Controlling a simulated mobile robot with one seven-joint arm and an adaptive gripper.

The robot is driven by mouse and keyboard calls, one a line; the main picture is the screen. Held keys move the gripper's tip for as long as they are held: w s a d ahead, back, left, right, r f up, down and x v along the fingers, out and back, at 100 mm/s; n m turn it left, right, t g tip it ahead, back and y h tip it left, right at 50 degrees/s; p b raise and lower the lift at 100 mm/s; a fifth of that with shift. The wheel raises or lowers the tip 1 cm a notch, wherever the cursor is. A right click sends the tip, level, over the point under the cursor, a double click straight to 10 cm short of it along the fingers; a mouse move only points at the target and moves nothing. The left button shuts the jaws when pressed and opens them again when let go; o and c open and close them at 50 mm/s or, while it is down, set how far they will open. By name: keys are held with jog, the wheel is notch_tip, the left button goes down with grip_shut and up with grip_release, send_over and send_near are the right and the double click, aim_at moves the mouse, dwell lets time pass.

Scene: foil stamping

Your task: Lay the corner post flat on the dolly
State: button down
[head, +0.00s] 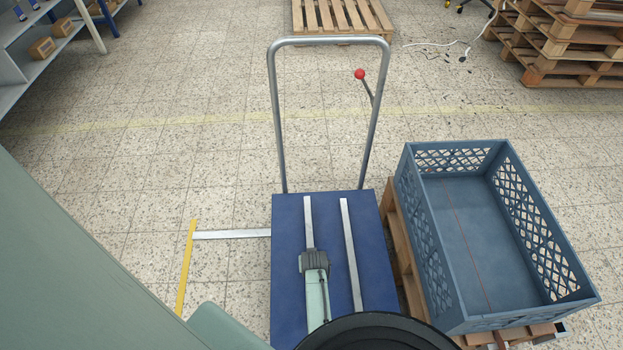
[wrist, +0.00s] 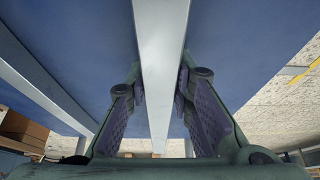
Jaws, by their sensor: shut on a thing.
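The corner post (head: 308,222) is a pale metal strip running lengthwise over the left-centre of the dolly's blue deck (head: 288,275). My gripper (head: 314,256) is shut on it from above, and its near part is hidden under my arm. In the wrist view the post (wrist: 160,40) runs between the two fingers of my gripper (wrist: 160,88), with a pad at each side. The post looks level with the deck; I cannot tell whether it touches it. A second pale post (head: 351,250) lies on the deck to the right, apart from the first; it shows at left in the wrist view (wrist: 40,75).
The dolly's tall handle (head: 330,40) with a red-knobbed lever (head: 360,74) stands at the far end. A blue-grey crate (head: 470,240) on a pallet stands close on the right.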

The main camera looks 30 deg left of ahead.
jog(key=c, duration=1.8)
grip_release()
jog(key=shift+s+d+f, duration=0.15)
jog(key=shift+d+f, duration=0.1)
jog(key=shift+f, duration=0.4)
jog(key=shift+o, duration=1.3)
jog(key=shift+f, duration=0.2)
jog(key=shift+o, duration=1.1)
jog(key=shift+s+d, duration=0.1)
jog(key=shift+s, duration=0.2)
jog(key=v, duration=0.5)
jog(key=w+v, duration=0.1)
jog(key=v, duration=0.1)
jog(key=shift+s+r, duration=0.1)
jog(key=shift+r, duration=0.45)
jog(key=shift+r, duration=0.1)
